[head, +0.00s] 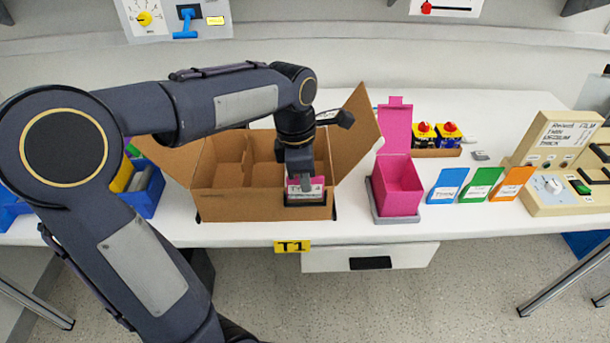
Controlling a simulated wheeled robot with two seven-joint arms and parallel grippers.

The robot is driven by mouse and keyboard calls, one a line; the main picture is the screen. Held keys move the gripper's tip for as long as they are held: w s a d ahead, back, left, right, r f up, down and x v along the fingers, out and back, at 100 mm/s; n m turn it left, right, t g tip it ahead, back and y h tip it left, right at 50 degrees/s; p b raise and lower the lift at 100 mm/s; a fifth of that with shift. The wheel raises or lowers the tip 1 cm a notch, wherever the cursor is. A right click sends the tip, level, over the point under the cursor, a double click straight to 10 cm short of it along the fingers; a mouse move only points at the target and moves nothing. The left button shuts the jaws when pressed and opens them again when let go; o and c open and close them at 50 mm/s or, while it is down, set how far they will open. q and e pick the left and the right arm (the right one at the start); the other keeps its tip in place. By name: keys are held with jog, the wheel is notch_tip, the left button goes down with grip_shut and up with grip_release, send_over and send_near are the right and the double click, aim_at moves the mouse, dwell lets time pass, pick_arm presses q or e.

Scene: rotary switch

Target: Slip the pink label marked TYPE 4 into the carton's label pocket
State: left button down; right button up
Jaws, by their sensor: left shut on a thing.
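The pink label (305,181) shows a pink top edge and a white printed face; its print is too small to read. My left gripper (302,172) is shut on the label from above, at the front face of the open brown carton (230,206). The dark label pocket (305,199) is on the right part of that front face. The label's lower part is at the pocket; I cannot tell how deep it sits inside. My right gripper is not in view.
A pink box (398,190) with its lid up stands right of the carton. Blue, green and orange cards (482,184) lie beside it. A beige switch panel (556,185) is at the far right. A blue bin (150,192) stands left of the carton.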

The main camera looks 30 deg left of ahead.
pick_arm(q)
jog(key=shift+f, duration=0.15)
jog(key=c, duration=1.5)
grip_release()
jog(key=r, duration=0.5)
jog(key=r+p, duration=0.1)
jog(key=r, duration=0.2)
jog(key=shift+s+a, duration=0.25)
jog(key=shift+a, duration=0.1)
jog(key=shift+s, duration=0.1)
